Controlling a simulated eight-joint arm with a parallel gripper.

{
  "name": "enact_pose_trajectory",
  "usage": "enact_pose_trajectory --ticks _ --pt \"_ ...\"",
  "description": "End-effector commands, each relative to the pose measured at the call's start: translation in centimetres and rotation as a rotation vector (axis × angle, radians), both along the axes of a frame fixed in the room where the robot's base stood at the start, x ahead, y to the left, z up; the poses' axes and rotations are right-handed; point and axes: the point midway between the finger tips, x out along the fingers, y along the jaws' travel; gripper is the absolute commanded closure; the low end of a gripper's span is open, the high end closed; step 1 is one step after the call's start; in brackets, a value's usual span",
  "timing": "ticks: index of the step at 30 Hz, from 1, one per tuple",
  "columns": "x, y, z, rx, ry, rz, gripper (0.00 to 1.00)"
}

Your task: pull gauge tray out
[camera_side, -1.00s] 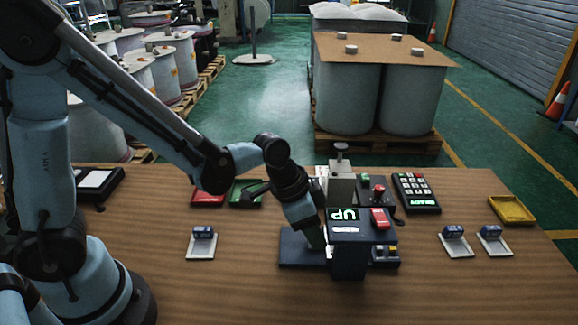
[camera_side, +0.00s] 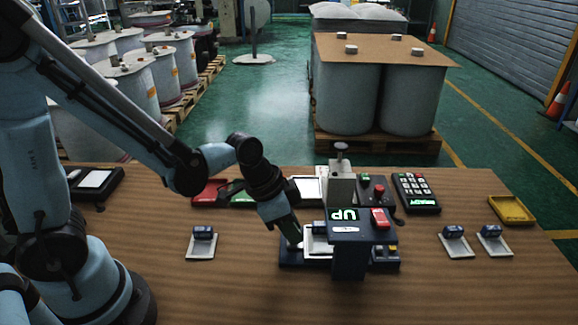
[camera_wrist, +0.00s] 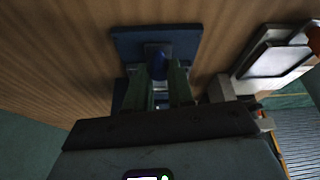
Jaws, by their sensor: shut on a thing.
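The gauge (camera_side: 348,262) is a dark blue unit with a green UP display, standing right of centre on the bench. Its white gauge tray (camera_side: 314,251) shows at the left of the gauge head, over the dark base, with a small blue block (camera_side: 319,228) on it. My gripper (camera_side: 295,243) reaches down from the left and is shut on the tray's left end; the grip itself is mostly hidden by the fingers. In the wrist view the green fingers (camera_wrist: 160,76) close around a small dark blue piece over the blue base plate (camera_wrist: 185,40).
White trays with blue blocks stand at left (camera_side: 201,252) and right (camera_side: 457,249). Red (camera_side: 207,194) and green bins lie behind my gripper. A keypad (camera_side: 416,194) and a yellow tray (camera_side: 512,210) stand at right. The front of the wooden bench is clear.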

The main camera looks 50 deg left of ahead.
Motion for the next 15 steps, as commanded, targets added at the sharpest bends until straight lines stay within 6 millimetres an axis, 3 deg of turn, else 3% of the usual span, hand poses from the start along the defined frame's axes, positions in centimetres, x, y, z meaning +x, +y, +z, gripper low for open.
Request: enact_pose_trajectory --ticks 6,15 --pt "-2.2 2.3 0.1 -0.003 -0.003 0.005 1.00" --pt "-2.7 2.6 0.0 0.001 0.001 0.002 1.00"
